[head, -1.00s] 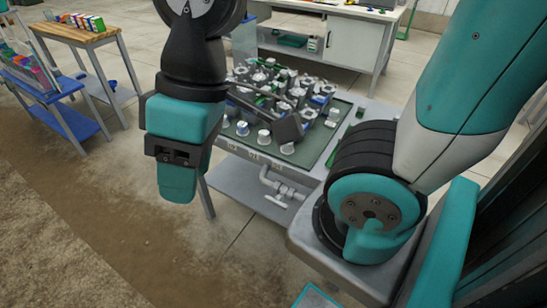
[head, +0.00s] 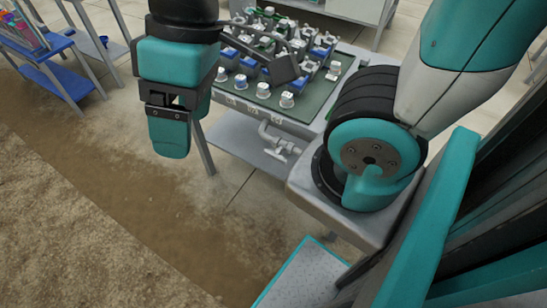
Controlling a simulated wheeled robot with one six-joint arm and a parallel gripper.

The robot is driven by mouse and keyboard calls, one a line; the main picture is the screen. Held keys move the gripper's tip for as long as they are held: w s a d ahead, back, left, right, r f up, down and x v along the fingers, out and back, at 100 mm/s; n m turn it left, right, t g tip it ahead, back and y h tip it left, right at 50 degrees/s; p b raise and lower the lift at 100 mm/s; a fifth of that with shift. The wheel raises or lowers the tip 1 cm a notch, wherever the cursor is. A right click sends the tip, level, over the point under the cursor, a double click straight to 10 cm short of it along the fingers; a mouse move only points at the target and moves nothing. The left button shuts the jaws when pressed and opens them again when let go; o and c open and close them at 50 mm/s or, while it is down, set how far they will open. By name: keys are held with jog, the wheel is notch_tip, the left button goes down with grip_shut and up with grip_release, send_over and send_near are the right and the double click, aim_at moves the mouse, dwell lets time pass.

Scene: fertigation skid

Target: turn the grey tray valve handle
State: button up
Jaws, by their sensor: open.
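The grey tray valve handle (head: 275,155) is a small lever on a grey pipe with a bend (head: 272,138), below the front edge of the skid table (head: 262,118). It is small in the head view, and its exact angle is hard to tell. My gripper (head: 167,100) is at the end of the teal and black wrist, to the left of the valve and apart from it. Its dark jaws are open with nothing between them. No part of my arm hides the handle.
White-capped and blue fittings (head: 263,90) crowd the green table top above the valve. A grey lower shelf (head: 238,140) lies behind the pipe. A blue-shelved stand (head: 62,78) is at the upper left. The floor below my gripper is clear.

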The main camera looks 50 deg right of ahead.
jog(key=o, duration=0.4)
jog(key=w+f+h+b, duration=0.1)
jog(key=f, duration=0.3)
jog(key=w+d+f+g+h+b, duration=0.1)
jog(key=f+b, duration=0.1)
jog(key=f, duration=0.2)
jog(key=w+d+f+n+h+b, duration=0.1)
jog(key=f, duration=0.4)
jog(key=shift+w+g+h+b, duration=0.2)
jog(key=shift+g+h+b, duration=0.15)
jog(key=shift+g+h, duration=0.05)
jog(key=shift+c, duration=0.2)
jog(key=n+t+h+b, duration=0.4)
jog(key=n+h+b, duration=0.85)
jog(key=h, duration=0.55)
send_near(274, 157)
jog(key=shift+m+t, duration=0.3)
jog(key=shift+m, duration=0.45)
jog(key=d, duration=0.3)
jog(key=d+b, duration=0.1)
jog(key=d, duration=0.3)
jog(key=w+d+b, duration=0.1)
jog(key=d, duration=0.2)
jog(key=shift+w+d, duration=0.1)
jog(key=shift+d, duration=0.2)
jog(key=shift+c, duration=0.5)
jog(key=c, duration=0.6)
